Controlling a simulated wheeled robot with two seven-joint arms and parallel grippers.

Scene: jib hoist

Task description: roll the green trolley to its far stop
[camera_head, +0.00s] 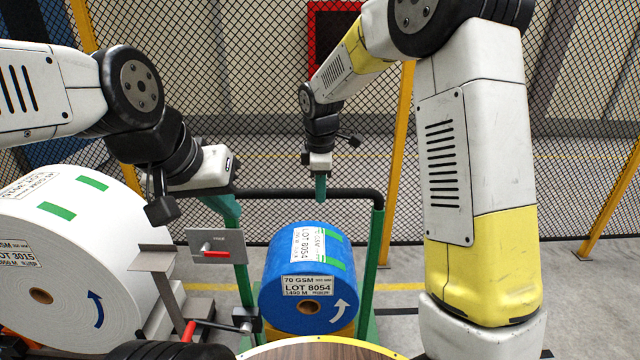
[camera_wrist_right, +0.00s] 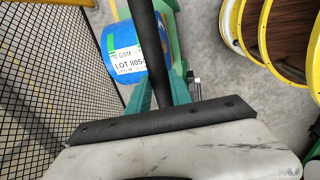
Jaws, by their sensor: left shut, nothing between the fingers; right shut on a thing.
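The green trolley (camera_head: 374,262) is an upright green frame with a black bar (camera_head: 345,194) across its top. A blue roll labelled LOT 8054 (camera_head: 290,262) shows within the frame; it also shows in the right wrist view (camera_wrist_right: 122,50). My right gripper (camera_head: 320,188) is shut on the black bar near its middle. In the right wrist view the green fingers (camera_wrist_right: 160,92) sit either side of the black bar (camera_wrist_right: 150,40). My left gripper (camera_head: 229,210) is shut and empty by the bar's left end; contact cannot be told. I cannot make out the far stop.
A large white roll (camera_head: 60,240) stands at the left. A grey plate with a red handle (camera_head: 215,246) is left of the trolley. A mesh fence with yellow posts (camera_head: 400,150) runs behind. Yellow-rimmed round frames (camera_wrist_right: 232,30) stand at the right in the right wrist view.

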